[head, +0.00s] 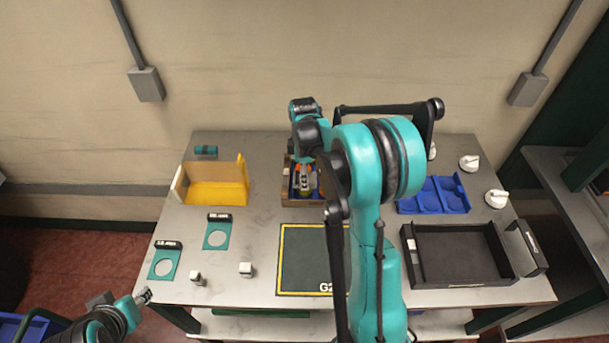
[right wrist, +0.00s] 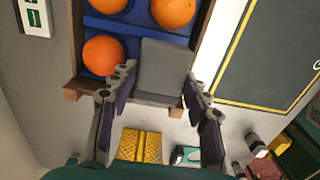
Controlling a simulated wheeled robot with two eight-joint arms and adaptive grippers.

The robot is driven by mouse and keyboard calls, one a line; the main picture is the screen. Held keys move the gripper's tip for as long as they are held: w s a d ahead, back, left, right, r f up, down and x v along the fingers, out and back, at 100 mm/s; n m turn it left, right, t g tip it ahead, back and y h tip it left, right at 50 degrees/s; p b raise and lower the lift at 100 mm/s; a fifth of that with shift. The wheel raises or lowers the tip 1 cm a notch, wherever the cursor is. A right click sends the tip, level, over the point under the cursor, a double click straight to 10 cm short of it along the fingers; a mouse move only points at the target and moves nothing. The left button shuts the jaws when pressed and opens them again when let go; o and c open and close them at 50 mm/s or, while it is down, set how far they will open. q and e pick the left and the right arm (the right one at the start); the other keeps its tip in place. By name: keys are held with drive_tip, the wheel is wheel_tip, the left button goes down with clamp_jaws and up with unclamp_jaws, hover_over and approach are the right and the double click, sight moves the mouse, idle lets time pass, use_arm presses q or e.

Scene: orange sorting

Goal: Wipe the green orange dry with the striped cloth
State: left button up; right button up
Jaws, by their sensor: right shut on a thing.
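My right gripper (right wrist: 158,105) is at the brown crate (head: 295,200) at the back centre. In the right wrist view, a plain grey block-like thing (right wrist: 165,66) is between its fingers and overlaps the crate's edge. No stripes show on it, so I cannot tell whether it is the cloth. Orange-coloured oranges (right wrist: 174,10) lie in the crate's blue insert, one at lower left (right wrist: 103,55). I make out no green orange; my right arm hides part of the crate in the head view. My left gripper (head: 143,296) is off the table's front left corner, its opening unclear.
A yellow bin (head: 216,193) stands left of the crate, a small teal thing (head: 206,150) behind it. A dark mat (head: 305,250), a black tray (head: 460,256) and a blue tray (head: 408,204) fill the middle and right.

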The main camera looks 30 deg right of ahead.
drive_tip(key=shift+f+b, duration=0.5)
drive_tip(key=shift+f, duration=0.05)
idle(1.6)
drive_tip(key=shift+s, duration=0.1)
